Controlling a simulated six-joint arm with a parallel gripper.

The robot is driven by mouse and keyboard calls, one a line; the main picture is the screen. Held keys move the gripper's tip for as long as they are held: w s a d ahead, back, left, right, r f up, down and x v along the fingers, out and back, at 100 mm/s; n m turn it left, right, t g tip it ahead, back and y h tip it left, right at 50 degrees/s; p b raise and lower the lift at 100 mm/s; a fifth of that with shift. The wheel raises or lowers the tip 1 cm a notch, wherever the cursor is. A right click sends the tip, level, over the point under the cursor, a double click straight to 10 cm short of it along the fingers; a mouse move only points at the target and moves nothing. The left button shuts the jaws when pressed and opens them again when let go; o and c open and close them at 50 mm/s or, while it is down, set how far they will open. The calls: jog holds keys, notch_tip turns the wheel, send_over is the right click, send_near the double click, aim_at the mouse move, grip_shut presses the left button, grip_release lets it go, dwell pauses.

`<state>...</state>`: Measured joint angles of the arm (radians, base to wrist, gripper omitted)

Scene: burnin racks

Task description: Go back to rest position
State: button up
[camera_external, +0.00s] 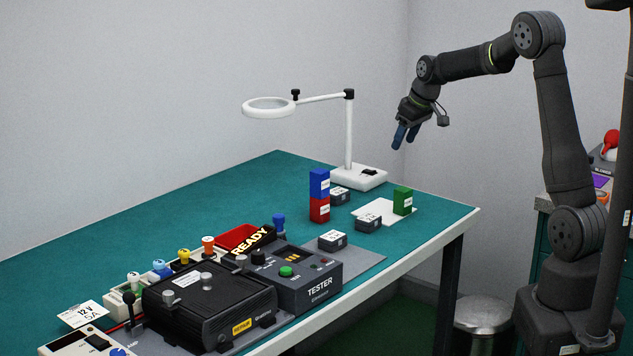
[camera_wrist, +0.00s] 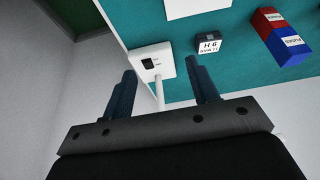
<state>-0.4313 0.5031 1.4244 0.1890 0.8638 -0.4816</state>
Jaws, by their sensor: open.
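My gripper (camera_external: 405,137) is raised in the air, above and beyond the far right corner of the table. It is open and empty, its blue fingers pointing down. In the wrist view my gripper (camera_wrist: 163,85) shows two separate fingers with nothing held between them; the lamp base (camera_wrist: 153,62) shows beyond, between the fingertips. The arm is bent, with its elbow high at the right of the external view.
A white magnifier lamp (camera_external: 349,130) stands near. A blue block (camera_external: 318,181) sits on a red block (camera_external: 318,209); a green block (camera_external: 402,201) stands on a white pad (camera_external: 385,208). A tester (camera_external: 308,278) and black unit (camera_external: 210,305) occupy the table's front (camera_external: 120,230).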

jog(key=w+d+f, duration=0.2)
jog(key=d, duration=0.3)
jog(key=a+f, duration=0.2)
jog(key=a, duration=0.1)
jog(key=a+f, duration=0.2)
jog(key=a, duration=0.1)
jog(key=a+f, duration=0.2)
jog(key=a, duration=0.2)
jog(key=shift+f, duration=0.2)
jog(key=shift+s+a+f, duration=0.1)
jog(key=shift+a+f, duration=0.15)
jog(key=shift+f, duration=0.3)
jog(key=shift+a+f, duration=0.25)
jog(key=shift+f, duration=0.95)
jog(key=shift+o, duration=0.3)
